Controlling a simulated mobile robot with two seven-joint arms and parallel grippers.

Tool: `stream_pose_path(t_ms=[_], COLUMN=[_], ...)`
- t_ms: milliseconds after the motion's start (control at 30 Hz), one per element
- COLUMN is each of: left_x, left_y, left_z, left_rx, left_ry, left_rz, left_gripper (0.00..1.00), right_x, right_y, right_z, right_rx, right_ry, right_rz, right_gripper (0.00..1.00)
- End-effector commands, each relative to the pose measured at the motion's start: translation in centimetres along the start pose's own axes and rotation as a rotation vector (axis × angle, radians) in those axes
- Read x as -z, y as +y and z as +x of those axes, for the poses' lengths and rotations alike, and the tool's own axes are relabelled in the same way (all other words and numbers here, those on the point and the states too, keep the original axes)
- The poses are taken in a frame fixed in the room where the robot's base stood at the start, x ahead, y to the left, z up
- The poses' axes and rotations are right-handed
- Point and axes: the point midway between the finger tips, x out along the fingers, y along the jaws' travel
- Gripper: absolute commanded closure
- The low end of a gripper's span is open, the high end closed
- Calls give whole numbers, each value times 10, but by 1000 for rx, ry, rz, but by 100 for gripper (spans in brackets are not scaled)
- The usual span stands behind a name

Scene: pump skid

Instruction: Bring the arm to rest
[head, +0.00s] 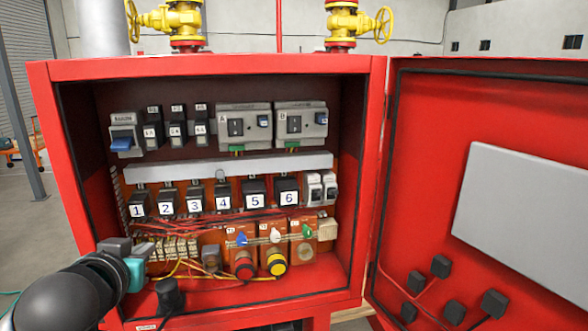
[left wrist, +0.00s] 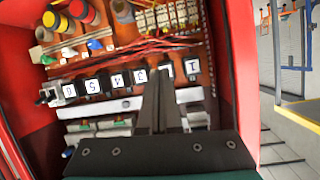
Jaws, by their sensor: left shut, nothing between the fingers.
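My left arm comes in from the lower left in the head view. My left gripper (head: 142,250) is at the lower left opening of the red cabinet (head: 210,65), in front of its wiring. In the left wrist view the two dark fingers (left wrist: 166,75) lie together, shut, with nothing between them. That view shows the cabinet inside upside down, and the fingers cover part of the row of numbered black blocks near number 2. I cannot tell how far the fingertips are from the panel. My right gripper is in neither view.
The red cabinet door (head: 430,130) stands open on the right. Inside are numbered blocks (head: 222,200), a yellow button (head: 276,262), a red button (head: 243,265) and loose wires. Yellow valves (head: 180,20) stand behind the cabinet top. Grey floor (head: 30,225) is open at the left.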

Motion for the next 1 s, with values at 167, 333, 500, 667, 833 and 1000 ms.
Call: stream_pose_path(t_ms=[167, 333, 500, 667, 833, 1000], left_x=[-108, -199, -267, -310, -350, -399], left_y=[36, 62, 79, 89, 97, 105], left_z=[-13, -48, -91, -130, -155, -126], left_rx=[-68, -131, -186, -232, -266, -267], left_ry=[-236, -452, -636, -771, -875, -888], left_rz=[53, 100, 132, 149, 163, 168], left_gripper=[100, 100, 100, 100, 100, 100], right_x=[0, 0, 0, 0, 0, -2], right_y=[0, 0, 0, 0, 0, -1], right_z=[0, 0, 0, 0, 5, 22], right_rx=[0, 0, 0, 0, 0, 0], right_ry=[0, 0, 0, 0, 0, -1], right_rz=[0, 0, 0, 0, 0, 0], right_gripper=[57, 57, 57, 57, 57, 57])
